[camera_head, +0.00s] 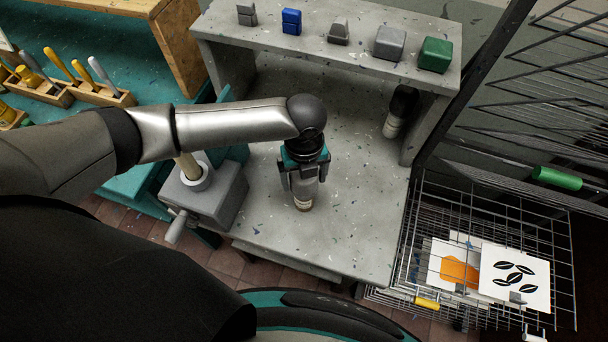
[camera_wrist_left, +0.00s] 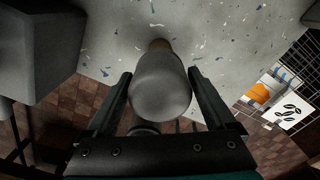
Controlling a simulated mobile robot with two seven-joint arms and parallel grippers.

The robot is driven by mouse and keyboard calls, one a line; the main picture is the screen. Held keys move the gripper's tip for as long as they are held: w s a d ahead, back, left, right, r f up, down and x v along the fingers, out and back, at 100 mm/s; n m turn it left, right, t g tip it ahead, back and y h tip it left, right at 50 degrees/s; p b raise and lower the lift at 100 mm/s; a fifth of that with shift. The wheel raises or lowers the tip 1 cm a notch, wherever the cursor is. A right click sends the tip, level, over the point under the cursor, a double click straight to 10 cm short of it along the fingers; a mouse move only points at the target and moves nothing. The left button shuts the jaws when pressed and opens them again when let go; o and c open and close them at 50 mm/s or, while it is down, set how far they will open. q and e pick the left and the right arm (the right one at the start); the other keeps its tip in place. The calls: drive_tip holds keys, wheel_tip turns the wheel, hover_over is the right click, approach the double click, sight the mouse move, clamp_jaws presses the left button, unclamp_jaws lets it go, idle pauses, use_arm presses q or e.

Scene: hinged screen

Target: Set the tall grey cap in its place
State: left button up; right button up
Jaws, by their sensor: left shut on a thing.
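My left gripper (camera_head: 303,192) points down over the front part of the grey speckled bench. In the left wrist view its two fingers (camera_wrist_left: 160,95) are shut on a tall grey rounded piece (camera_wrist_left: 160,85), which looks like the tall grey cap. A small brown part (camera_wrist_left: 159,44) shows at its far end; I cannot tell whether it belongs to the piece or lies beneath it. My right gripper is not in view.
A raised shelf (camera_head: 300,40) carries grey, blue and green blocks. A dark-topped cylinder (camera_head: 400,110) stands beneath it. A grey vise-like block (camera_head: 205,190) sits left of the gripper. A wire basket (camera_head: 420,245) with cards is at the right. The bench right of the gripper is clear.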

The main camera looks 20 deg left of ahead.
use_arm(q)
drive_tip(key=o, duration=1.1)
wheel_tip(320, 180, up, 15)
drive_tip(key=shift+r, duration=0.1)
